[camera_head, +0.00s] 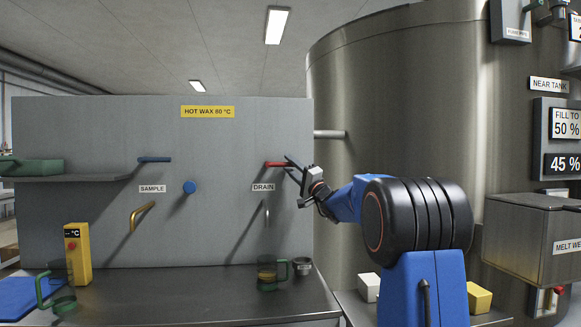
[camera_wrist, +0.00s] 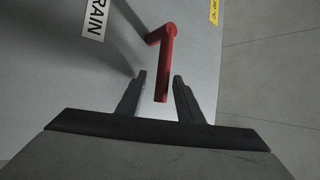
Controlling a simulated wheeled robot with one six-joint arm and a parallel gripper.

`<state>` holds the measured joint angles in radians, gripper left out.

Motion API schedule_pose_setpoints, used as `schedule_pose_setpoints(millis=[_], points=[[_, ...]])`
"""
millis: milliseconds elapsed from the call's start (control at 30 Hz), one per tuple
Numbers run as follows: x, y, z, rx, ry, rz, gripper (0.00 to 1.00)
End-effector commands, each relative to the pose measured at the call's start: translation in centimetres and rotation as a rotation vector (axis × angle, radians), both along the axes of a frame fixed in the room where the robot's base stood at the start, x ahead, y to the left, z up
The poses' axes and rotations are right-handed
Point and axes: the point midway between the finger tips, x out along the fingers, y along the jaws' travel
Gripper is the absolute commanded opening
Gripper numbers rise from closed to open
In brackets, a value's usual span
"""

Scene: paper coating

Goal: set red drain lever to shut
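The red drain lever (camera_head: 275,163) juts from the grey panel above the DRAIN label (camera_head: 263,187) and lies about level in the head view. In the wrist view the red lever (camera_wrist: 166,60) has its free end between the two fingers of my gripper (camera_wrist: 159,88). My gripper also shows in the head view (camera_head: 292,166), at the right end of the lever. Its fingers are apart, with a gap visible on each side of the lever.
A blue sample lever (camera_head: 154,159), a blue knob (camera_head: 190,187) and a brass spout (camera_head: 142,215) are on the panel (camera_head: 80,130). A green-handled glass mug (camera_head: 268,272) and a small metal cup (camera_head: 302,266) stand on the counter below the drain. The large tank (camera_head: 400,100) is right of the panel.

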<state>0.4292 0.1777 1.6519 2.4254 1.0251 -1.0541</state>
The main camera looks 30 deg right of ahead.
Motion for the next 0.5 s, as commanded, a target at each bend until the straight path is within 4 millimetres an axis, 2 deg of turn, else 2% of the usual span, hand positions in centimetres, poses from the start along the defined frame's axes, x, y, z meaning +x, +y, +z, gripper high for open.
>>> schedule_pose_setpoints(millis=[267, 500], points=[[-0.4, -0.1, -0.1, 0.0, -0.001, -0.001, 0.33], [-3.3, -0.9, -1.7, -0.001, -0.002, -0.002, 0.33]])
